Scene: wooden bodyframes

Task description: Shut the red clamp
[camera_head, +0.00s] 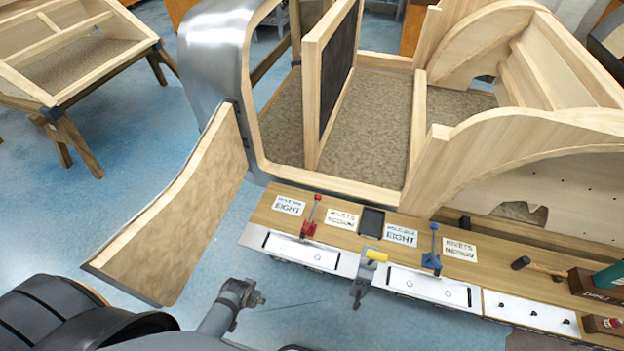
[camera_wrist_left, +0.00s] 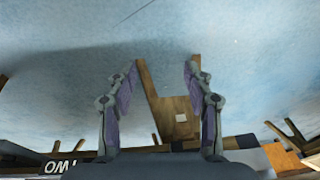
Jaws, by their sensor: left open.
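The red clamp (camera_head: 309,226) stands on the wooden workbench, behind the left metal plate at its front edge. Its handle points upward, leaning slightly right. My left gripper (camera_head: 243,293) is low in the head view, over the blue floor, in front of and to the left of the clamp, well apart from it. In the left wrist view, the left gripper (camera_wrist_left: 165,75) has its two fingers spread wide with nothing between them. I cannot make out the red clamp in that view. My right gripper is not in view.
A blue clamp (camera_head: 432,250) stands upright farther right. A yellow-handled tool (camera_head: 375,255) sits at the bench's front edge between the metal plates. A hammer (camera_head: 540,268) lies at the right. A curved wooden panel (camera_head: 180,205) stands left of the bench. Open floor lies in front.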

